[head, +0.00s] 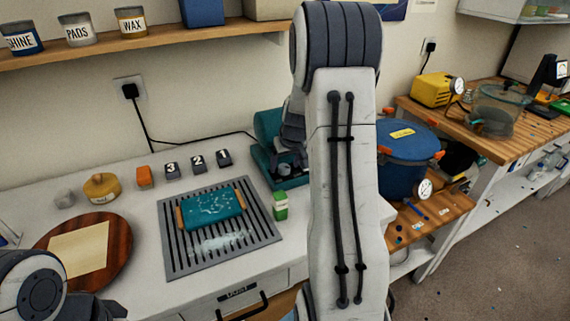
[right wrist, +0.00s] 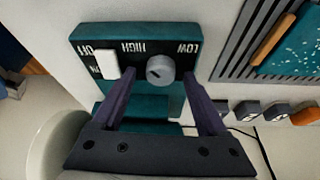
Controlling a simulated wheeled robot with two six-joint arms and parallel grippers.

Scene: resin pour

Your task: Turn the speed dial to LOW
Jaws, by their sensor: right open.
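The teal machine (head: 268,127) stands at the back of the bench, partly hidden behind my right arm. In the right wrist view, its panel (right wrist: 180,98) shows upside-down OFF, HIGH and LOW labels. The round grey speed dial (right wrist: 160,70) sits below and between HIGH and LOW. It has a small dark mark, but which label it points to is unclear. My right gripper (right wrist: 159,78) is open, with one finger on each side of the dial and gaps showing. A white switch (right wrist: 107,66) is left of the dial.
A slotted grey mat (head: 172,259) with a teal board (head: 212,208) lies left of the machine. A green-and-white box (head: 280,206) and numbered dark blocks (head: 197,162) stand nearby. A blue pot (head: 405,172) is to the right. In the wrist view, a pale rounded object (right wrist: 45,145) is lower left.

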